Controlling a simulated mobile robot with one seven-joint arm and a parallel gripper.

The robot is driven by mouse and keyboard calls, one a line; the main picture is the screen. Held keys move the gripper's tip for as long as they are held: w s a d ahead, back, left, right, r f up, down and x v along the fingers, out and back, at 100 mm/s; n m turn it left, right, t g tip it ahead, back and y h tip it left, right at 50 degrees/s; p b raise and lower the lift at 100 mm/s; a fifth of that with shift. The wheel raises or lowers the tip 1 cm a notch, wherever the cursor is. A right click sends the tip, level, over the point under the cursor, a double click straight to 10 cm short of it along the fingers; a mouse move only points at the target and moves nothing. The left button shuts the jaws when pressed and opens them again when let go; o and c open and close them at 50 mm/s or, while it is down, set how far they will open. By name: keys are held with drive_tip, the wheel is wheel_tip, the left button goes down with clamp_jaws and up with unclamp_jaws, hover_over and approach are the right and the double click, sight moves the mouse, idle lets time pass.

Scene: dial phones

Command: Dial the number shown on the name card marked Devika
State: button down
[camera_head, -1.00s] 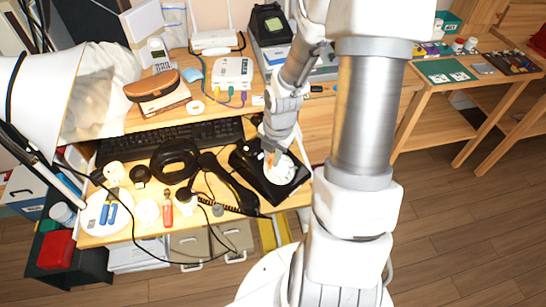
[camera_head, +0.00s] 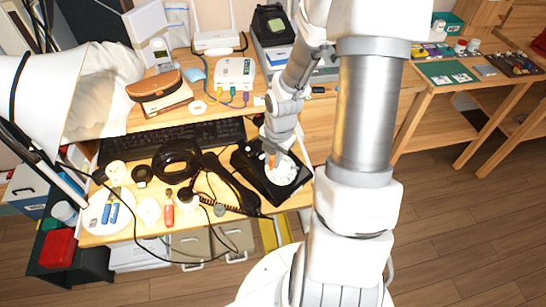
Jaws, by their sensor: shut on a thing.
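A black rotary phone (camera_head: 246,163) with a white dial (camera_head: 287,174) sits near the front right of the desk. My gripper (camera_head: 271,161) reaches down over the left part of the dial, with an orange thing (camera_head: 272,160) showing at its tip. It is shut on this thing, whose lower end is at or just above the dial; I cannot tell if they touch. The black handset (camera_head: 230,184) lies off the phone, to its left. The dial's digits are too small to read. I cannot make out a name card marked Devika.
A black keyboard (camera_head: 190,137) lies behind black headphones (camera_head: 176,160). A red-handled tool (camera_head: 169,213) and a white plate (camera_head: 95,218) with blue-handled things lie at the front left. A router (camera_head: 235,72) stands behind. Cables cross the desk front.

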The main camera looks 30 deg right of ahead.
drive_tip(key=shift+w+f, duration=0.2)
drive_tip(key=shift+f, duration=0.2)
idle(0.4)
drive_tip(key=shift+w+r, duration=0.1)
drive_tip(key=shift+w+d+r+p, duration=0.15)
drive_tip(key=shift+w+p, duration=0.15)
drive_tip(key=shift+w, duration=0.1)
drive_tip(key=shift+d, duration=0.1)
idle(0.3)
drive_tip(key=shift+w+d+p, duration=0.4)
drive_tip(key=shift+w+p, duration=0.05)
drive_tip(key=shift+p, duration=0.05)
drive_tip(key=shift+d+r, duration=0.1)
